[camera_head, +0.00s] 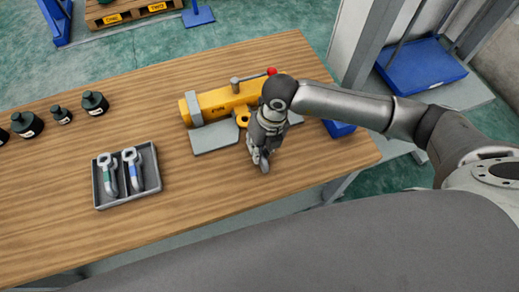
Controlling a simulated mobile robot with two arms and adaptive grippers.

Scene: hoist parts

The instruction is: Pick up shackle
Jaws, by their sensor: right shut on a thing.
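Two grey metal shackles lie side by side in a grey tray (127,201) at the left of the wooden table. One shackle (109,174) has a green band and the other (134,170) a blue band. My right gripper (263,162) is well to the right of the tray, in front of the yellow hoist body. It points down and is shut on a small grey thing, mostly hidden by the fingers; I cannot tell clearly what it is. My left gripper is not in view.
The yellow hoist (214,101) with a red-tipped lever lies at the back, by a grey plate (216,138). Several black weights (94,102) stand at the far left. A blue bin (340,128) shows behind my right arm. The table between tray and gripper is clear.

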